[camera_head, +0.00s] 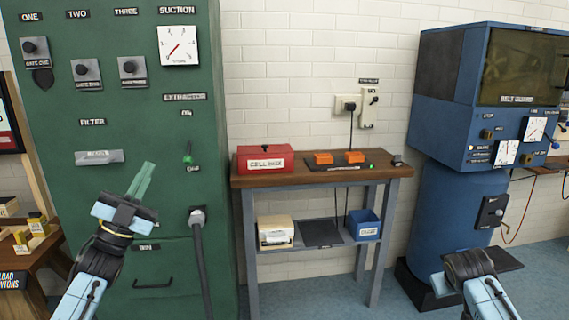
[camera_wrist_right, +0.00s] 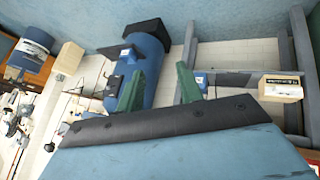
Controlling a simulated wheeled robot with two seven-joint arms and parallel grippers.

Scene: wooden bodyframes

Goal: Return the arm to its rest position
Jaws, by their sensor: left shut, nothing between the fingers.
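My left gripper (camera_head: 142,180) is raised in front of the green cabinet (camera_head: 125,220) in the head view. Its green fingers are together, with nothing between them, and point up. My right arm comes in at the lower right of the head view, in front of the blue machine; its fingers do not show clearly there. In the right wrist view my right gripper (camera_wrist_right: 159,84) has its two green fingers apart, with nothing held between them.
A wooden-topped bench (camera_head: 310,179) stands in the middle, with a red box (camera_head: 265,168) and orange blocks on it. Its lower shelf holds a cream box (camera_head: 275,232) and a blue bin (camera_head: 363,225). A blue machine (camera_head: 448,180) stands right. Open floor lies in front.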

